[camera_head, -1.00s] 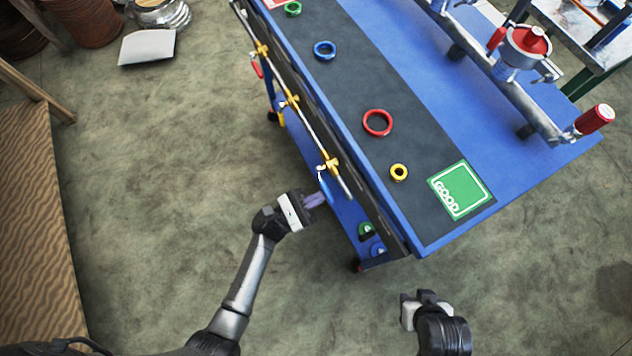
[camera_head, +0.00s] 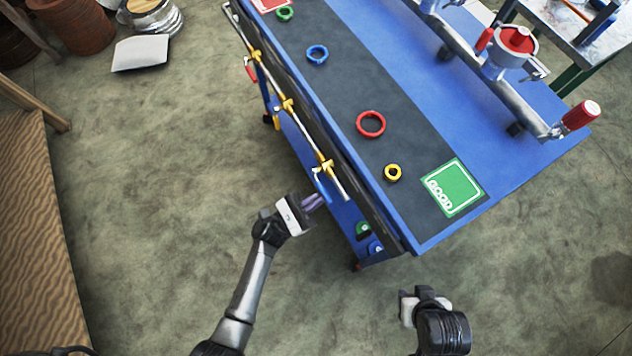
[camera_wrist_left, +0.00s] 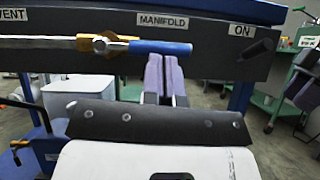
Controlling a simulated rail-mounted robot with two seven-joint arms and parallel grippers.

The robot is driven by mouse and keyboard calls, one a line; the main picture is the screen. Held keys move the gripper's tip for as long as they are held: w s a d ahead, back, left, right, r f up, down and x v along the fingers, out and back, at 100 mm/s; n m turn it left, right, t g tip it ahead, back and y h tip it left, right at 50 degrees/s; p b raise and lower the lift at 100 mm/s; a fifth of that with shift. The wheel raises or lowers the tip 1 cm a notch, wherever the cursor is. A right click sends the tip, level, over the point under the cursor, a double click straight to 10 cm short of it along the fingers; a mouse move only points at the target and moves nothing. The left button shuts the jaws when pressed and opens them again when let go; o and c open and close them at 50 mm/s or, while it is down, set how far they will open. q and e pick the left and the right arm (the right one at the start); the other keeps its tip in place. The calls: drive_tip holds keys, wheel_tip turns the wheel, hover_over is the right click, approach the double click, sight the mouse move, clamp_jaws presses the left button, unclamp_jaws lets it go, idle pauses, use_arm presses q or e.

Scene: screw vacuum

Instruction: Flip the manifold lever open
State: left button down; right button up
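The manifold lever has a blue handle (camera_wrist_left: 160,48) on a yellow valve. It lies level under the MANIFOLD label in the left wrist view, its free end pointing right toward the ON label. In the head view the blue handle (camera_head: 320,186) is at the near end of the pipe along the cart's side. My left gripper (camera_head: 314,201) has its purple fingers close together and empty, with the tips at the handle. In the wrist view the fingers (camera_wrist_left: 166,60) reach up to just below the handle; contact cannot be told. My right gripper (camera_head: 422,296) is away at lower right, its fingers unclear.
The blue cart carries a dark strip with a red ring (camera_head: 371,124), other coloured rings and a green GOOD square (camera_head: 452,187). More yellow valves (camera_head: 287,105) sit along the pipe.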

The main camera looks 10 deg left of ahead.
use_arm(q)
drive_tip(key=d+f+b+v, duration=0.1)
drive_tip(key=f+b+v, duration=0.1)
drive_tip(key=v, duration=1.1)
drive_tip(key=shift+w+d+b, duration=0.25)
drive_tip(key=shift+w+b, duration=0.05)
drive_tip(key=shift+b, duration=0.1)
